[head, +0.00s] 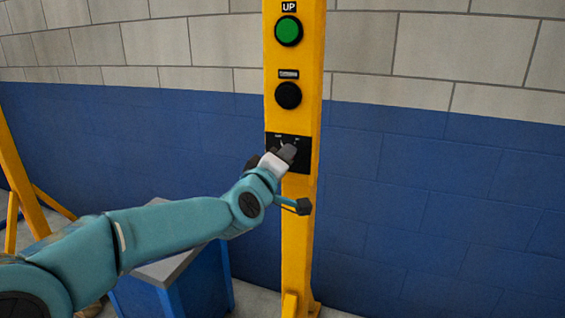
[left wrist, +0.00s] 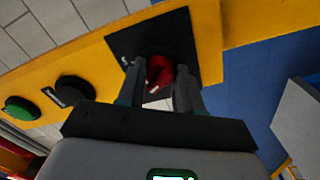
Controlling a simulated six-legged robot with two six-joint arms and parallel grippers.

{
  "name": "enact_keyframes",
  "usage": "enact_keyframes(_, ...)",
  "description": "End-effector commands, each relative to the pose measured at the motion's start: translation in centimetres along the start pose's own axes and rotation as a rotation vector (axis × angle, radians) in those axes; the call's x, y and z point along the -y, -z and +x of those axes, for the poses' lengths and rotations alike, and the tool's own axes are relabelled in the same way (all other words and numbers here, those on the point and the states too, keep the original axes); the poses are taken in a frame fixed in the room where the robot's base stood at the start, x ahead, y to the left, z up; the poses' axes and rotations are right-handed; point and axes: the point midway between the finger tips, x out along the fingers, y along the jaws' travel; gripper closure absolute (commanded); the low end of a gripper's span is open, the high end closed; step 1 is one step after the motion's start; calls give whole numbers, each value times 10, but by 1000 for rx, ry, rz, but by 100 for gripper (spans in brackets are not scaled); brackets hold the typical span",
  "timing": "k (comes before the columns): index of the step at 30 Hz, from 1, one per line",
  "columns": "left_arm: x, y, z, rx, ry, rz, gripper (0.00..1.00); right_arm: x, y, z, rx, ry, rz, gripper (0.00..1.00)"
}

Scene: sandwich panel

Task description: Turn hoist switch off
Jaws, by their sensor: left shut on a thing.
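The hoist switch is a red knob (left wrist: 160,72) on a black plate (head: 303,160) low on the yellow post (head: 292,220). The plate also shows in the left wrist view (left wrist: 123,42). My left gripper (head: 287,152) is at the plate and hides the knob in the head view. In the left wrist view my left gripper (left wrist: 160,85) has its two fingers on either side of the red knob and is shut on it. The knob's exact angle is hard to read. My right gripper is in neither view.
Above the plate are a black button (head: 288,95) and a green button (head: 288,30) marked UP. A blue box with a grey top (head: 175,266) stands behind my left arm. Another yellow frame (head: 22,190) is at the far left. The blue and white block wall (head: 420,190) is behind the post.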

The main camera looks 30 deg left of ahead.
Motion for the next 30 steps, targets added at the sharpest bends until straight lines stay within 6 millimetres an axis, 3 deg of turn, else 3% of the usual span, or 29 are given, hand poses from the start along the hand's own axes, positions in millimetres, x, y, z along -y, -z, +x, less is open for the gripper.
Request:
enact_keyframes(7,0,0,0,0,0,-3,95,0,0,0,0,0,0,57)
enact_keyframes(8,0,0,0,-1,0,-3,62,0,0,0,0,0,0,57)
enact_keyframes(10,0,0,0,-1,0,-2,39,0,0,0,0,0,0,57)
enact_keyframes(22,-1,1,-8,-1,-2,-1,39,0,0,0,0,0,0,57)
enact_keyframes(26,-1,1,-33,-2,-4,-2,39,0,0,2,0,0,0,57)
enact_keyframes(30,-2,1,-71,-1,-3,-3,39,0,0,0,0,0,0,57)
